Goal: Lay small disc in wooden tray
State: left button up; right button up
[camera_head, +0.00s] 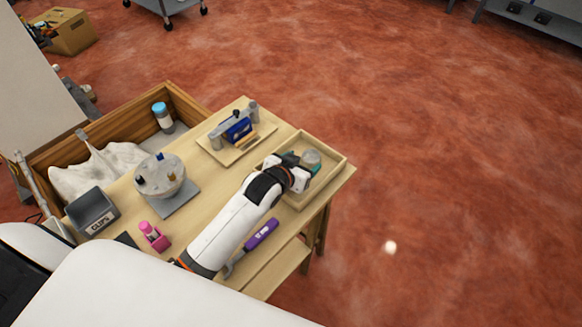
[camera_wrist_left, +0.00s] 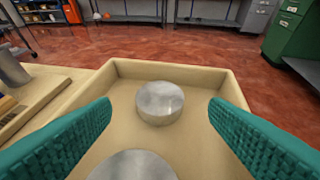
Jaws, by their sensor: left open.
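The wooden tray (camera_head: 337,172) is a shallow, pale box at the right end of the table; its far wall also shows in the left wrist view (camera_wrist_left: 175,70). A round grey metal disc (camera_wrist_left: 160,102) lies flat on the tray floor. A second grey metal disc (camera_wrist_left: 133,166) is nearer, cut off by the bottom edge of the wrist view. I cannot tell for sure which is the small disc. In the head view, one grey disc (camera_head: 310,157) shows by my fingers. My left gripper (camera_head: 312,166) is open over the tray, with teal fingers apart and nothing gripped. My right gripper is not in view.
A tray with a blue block and grey fixture (camera_head: 236,130) stands behind. A round grey turntable (camera_head: 160,174), a CLIPS bin (camera_head: 92,210), a pink item (camera_head: 154,236) and a purple-handled tool (camera_head: 260,234) are to the left or front.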

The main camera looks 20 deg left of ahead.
pick_arm(q)
jog(key=v, duration=0.7)
jog(key=shift+s, duration=0.15)
